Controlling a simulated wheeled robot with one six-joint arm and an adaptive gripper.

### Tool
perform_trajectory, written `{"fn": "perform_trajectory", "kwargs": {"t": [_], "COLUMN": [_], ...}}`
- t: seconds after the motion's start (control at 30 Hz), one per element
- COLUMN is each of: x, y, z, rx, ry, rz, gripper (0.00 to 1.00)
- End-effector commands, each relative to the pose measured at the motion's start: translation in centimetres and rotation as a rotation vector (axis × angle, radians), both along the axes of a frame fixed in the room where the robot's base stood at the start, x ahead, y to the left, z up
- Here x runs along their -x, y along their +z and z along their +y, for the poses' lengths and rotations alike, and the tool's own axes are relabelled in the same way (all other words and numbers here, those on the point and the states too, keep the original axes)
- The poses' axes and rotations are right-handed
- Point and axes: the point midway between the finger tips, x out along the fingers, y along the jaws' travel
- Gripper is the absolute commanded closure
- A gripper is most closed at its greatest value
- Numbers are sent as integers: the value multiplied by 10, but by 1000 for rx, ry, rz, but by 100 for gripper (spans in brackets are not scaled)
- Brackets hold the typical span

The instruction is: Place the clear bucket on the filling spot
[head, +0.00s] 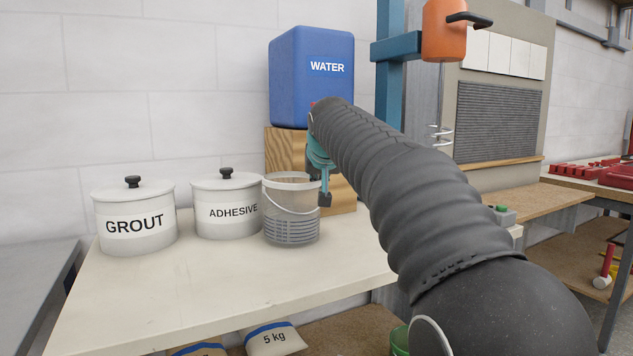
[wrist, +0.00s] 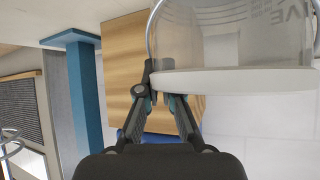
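The clear bucket (head: 291,222) stands upright on the pale bench top (head: 200,280), right of the ADHESIVE pot. Its thin handle hangs down across the front. My gripper (head: 322,180) reaches down at the bucket's right rim, with one dark finger outside the wall. In the wrist view the bucket's pale rim (wrist: 240,81) is close, and my gripper (wrist: 160,92) is drawn in on the rim's edge, one finger partly hidden behind it. The blue WATER container (head: 311,75) sits on a wooden block (head: 285,150) behind the bucket. My arm hides its lower right. No marked filling spot is discernible.
The ADHESIVE pot (head: 225,208) is close at the bucket's left, with the GROUT pot (head: 134,218) farther left. A blue post (head: 389,85) and an orange container (head: 444,32) are at the right. The bench front is clear.

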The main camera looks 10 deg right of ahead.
Motion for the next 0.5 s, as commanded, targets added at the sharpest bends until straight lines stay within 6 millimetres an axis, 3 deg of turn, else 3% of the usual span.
{"fn": "perform_trajectory", "kwargs": {"t": [0.1, 0.23, 0.5], "x": [0, 0, 0], "y": [-1, -2, -2], "z": [0, 0, -1], "rx": [-1, 0, 0], "ry": [0, 0, -1], "rz": [-4, 0, 0], "gripper": [100, 69, 69]}}
